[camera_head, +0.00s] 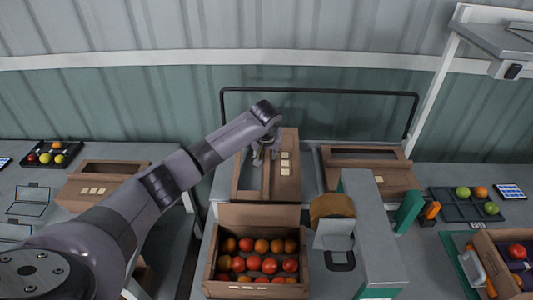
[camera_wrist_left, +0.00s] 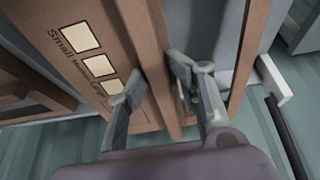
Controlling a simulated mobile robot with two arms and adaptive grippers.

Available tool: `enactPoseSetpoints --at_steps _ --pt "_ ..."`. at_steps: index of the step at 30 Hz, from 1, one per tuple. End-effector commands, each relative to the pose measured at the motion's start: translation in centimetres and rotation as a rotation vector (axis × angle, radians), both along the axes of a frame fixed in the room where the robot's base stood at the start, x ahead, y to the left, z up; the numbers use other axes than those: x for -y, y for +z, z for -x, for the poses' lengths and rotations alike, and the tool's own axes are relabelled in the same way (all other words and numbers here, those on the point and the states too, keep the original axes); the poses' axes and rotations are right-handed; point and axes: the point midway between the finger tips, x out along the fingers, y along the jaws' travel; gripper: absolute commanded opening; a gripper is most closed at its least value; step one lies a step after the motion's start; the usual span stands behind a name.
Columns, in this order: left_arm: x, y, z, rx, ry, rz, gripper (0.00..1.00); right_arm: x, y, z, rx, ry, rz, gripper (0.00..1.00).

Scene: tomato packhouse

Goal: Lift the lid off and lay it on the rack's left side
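A brown cardboard lid (camera_head: 290,178) with a window opening and cream labels lies on the left side of the rack (camera_head: 222,184). It also shows in the left wrist view (camera_wrist_left: 105,35), with print beside its labels. My left gripper (camera_head: 264,150) is down at the lid. In the left wrist view its fingers (camera_wrist_left: 157,78) are apart, one on each side of a raised cardboard strip; whether they press on it I cannot tell. An open box (camera_head: 262,290) of red and orange tomatoes stands in front. My right gripper is not in view.
Another windowed lid or box (camera_head: 390,180) is on the rack's right, and one (camera_head: 75,195) is on the left bench. A black rail (camera_head: 320,91) runs behind the rack. A grey machine (camera_head: 372,235) stands right of the tomato box. Fruit trays (camera_head: 460,207) sit farther right.

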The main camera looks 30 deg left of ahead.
Motion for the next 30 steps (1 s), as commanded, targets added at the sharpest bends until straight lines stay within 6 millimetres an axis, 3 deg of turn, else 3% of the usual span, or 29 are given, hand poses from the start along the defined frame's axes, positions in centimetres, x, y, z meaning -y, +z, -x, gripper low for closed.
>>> enactPoseSetpoints --at_steps 1,3,15,16,19,30 --pt "0.18 -1.35 0.68 -0.026 0.000 0.001 0.34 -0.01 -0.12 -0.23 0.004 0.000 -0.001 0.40" --pt "0.18 -1.35 0.68 -0.026 0.000 0.001 0.39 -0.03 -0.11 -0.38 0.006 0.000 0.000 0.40" --pt "0.23 -1.29 0.69 -0.026 -0.001 0.001 0.39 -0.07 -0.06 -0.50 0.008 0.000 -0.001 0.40" --pt "0.22 -1.32 0.70 -0.026 -0.001 0.001 0.43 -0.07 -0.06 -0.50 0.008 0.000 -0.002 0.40" --pt "0.23 -1.31 0.70 -0.026 -0.001 0.001 0.37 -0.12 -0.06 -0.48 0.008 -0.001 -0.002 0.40" --pt "0.26 -1.29 0.69 -0.026 -0.002 0.002 0.33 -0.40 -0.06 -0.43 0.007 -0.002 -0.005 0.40"
